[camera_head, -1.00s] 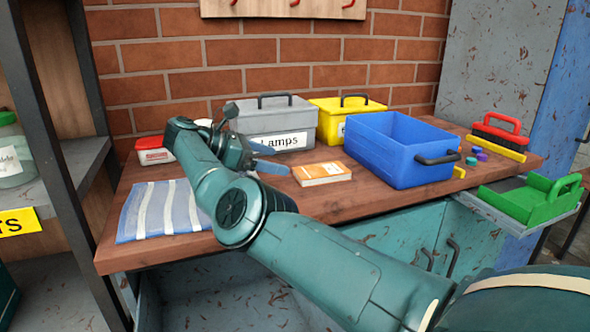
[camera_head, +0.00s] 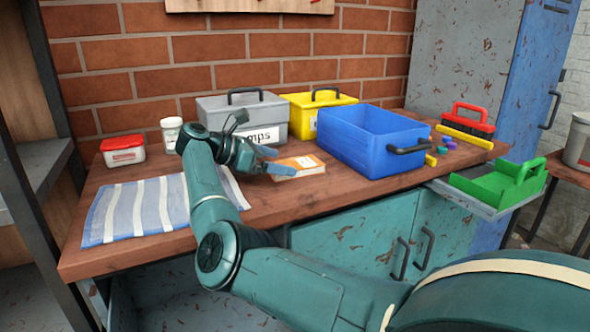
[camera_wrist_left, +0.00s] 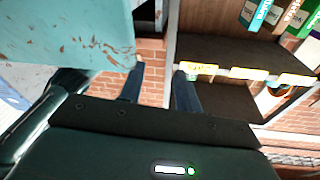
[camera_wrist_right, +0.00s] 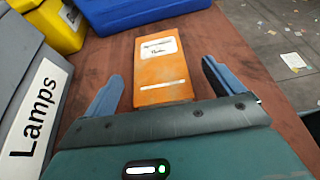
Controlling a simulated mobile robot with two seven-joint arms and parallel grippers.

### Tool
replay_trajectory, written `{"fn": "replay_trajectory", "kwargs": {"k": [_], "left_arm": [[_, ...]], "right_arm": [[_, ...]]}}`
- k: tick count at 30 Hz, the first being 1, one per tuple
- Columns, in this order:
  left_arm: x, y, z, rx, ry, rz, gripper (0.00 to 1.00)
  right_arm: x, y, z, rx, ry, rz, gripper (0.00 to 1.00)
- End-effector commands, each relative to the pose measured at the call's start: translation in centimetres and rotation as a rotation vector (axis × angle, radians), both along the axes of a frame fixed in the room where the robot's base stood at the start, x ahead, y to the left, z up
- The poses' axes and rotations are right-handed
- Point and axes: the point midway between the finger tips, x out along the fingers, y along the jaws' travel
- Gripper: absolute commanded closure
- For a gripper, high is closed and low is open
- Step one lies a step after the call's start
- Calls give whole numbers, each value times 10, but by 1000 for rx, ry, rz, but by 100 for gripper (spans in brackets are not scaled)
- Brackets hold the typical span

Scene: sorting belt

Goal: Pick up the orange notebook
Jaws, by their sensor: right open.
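The orange notebook (camera_head: 306,165) lies flat on the wooden workbench, in front of the grey bin and left of the blue crate. My right gripper (camera_head: 282,161) is open beside its left end, partly covering it in the head view. In the right wrist view the orange notebook (camera_wrist_right: 163,68) lies ahead, with its near end between the two spread blue fingers of my right gripper (camera_wrist_right: 160,90); I see no contact. My left gripper (camera_wrist_left: 160,85) shows only in the left wrist view, its two fingers apart with nothing between them, away from the bench top.
A grey "Lamps" bin (camera_head: 217,116), a yellow bin (camera_head: 345,98) and a blue crate (camera_head: 365,152) stand close around the notebook. A white jar (camera_head: 171,133), a red-lidded tub (camera_head: 123,151) and a striped cloth (camera_head: 130,211) are at the left. A green tray (camera_head: 490,188) sits right.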

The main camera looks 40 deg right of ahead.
Motion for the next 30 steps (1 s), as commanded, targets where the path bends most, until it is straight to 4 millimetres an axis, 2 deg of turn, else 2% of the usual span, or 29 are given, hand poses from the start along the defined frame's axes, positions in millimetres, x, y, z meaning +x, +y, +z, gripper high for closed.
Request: {"fn": "replay_trajectory", "kwargs": {"k": [3,6,14,30], "left_arm": [[0,-1,-5,-10,6,-1,66],[1,-1,-1,-23,0,-3,66],[2,-1,7,-27,-17,-10,66],[2,-2,4,-21,-12,-12,66]], "right_arm": [[-5,-18,-10,-2,0,-5,7],[-10,-30,-15,-1,1,-3,7],[-11,-35,-15,-1,-1,0,7],[-11,-35,-15,-1,-1,0,50]]}}
